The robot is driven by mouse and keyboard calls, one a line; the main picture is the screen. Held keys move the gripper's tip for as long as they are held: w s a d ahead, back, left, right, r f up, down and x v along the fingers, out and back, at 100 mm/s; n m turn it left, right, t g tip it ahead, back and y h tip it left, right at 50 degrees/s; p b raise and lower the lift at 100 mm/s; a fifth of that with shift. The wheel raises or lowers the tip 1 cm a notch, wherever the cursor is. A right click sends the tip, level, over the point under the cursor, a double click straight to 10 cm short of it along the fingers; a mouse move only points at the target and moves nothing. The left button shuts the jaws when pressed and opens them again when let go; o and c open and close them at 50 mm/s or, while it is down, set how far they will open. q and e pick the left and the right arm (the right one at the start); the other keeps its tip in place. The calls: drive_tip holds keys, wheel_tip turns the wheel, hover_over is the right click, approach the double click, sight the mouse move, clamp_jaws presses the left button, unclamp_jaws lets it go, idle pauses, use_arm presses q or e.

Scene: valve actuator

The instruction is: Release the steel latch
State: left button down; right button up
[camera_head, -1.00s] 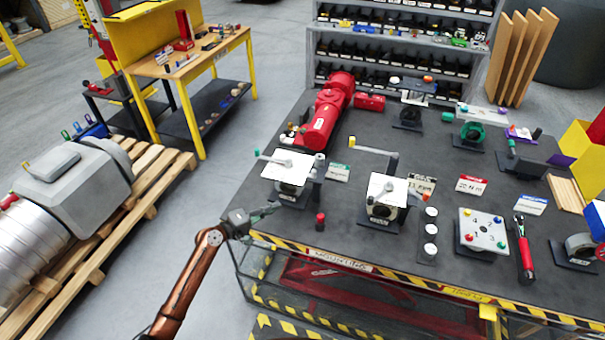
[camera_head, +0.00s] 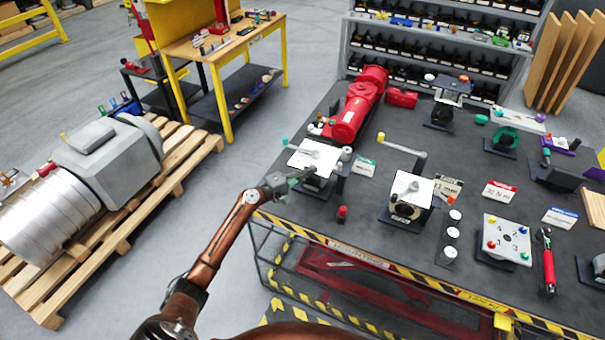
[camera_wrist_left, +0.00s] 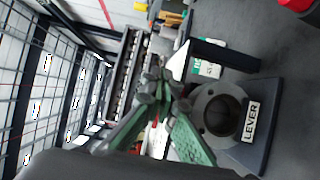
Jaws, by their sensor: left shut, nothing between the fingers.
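The left valve fixture has a white square plate (camera_head: 314,158) and a lever with a green-tipped handle (camera_head: 298,138) on top. In the left wrist view its round grey body (camera_wrist_left: 215,112) carries a label reading LEVER (camera_wrist_left: 250,121). I cannot single out the steel latch for sure. My left gripper (camera_head: 302,179) is at the near-left side of this fixture, beside its body and below the plate. In the left wrist view its green-padded fingers (camera_wrist_left: 163,88) converge and hold nothing. Whether they touch the fixture is unclear. My right gripper is not in view.
A small red-capped piece (camera_head: 342,213) stands near the striped table edge (camera_head: 370,262). A red cylinder assembly (camera_head: 358,105) lies behind.

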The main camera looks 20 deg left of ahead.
sight(329, 173)
use_arm(q)
drive_tip(key=x, duration=0.4)
drive_tip(key=shift+r, duration=0.1)
drive_tip(key=shift+w+d+p, duration=0.15)
drive_tip(key=shift+d+p, duration=0.3)
drive_tip(key=shift+d, duration=0.1)
drive_tip(key=shift+w+d+p, duration=0.15)
drive_tip(key=shift+d+p, duration=0.25)
drive_tip(key=shift+d, duration=0.2)
drive_tip(key=shift+w+d, duration=0.1)
drive_tip(key=shift+d, duration=0.7)
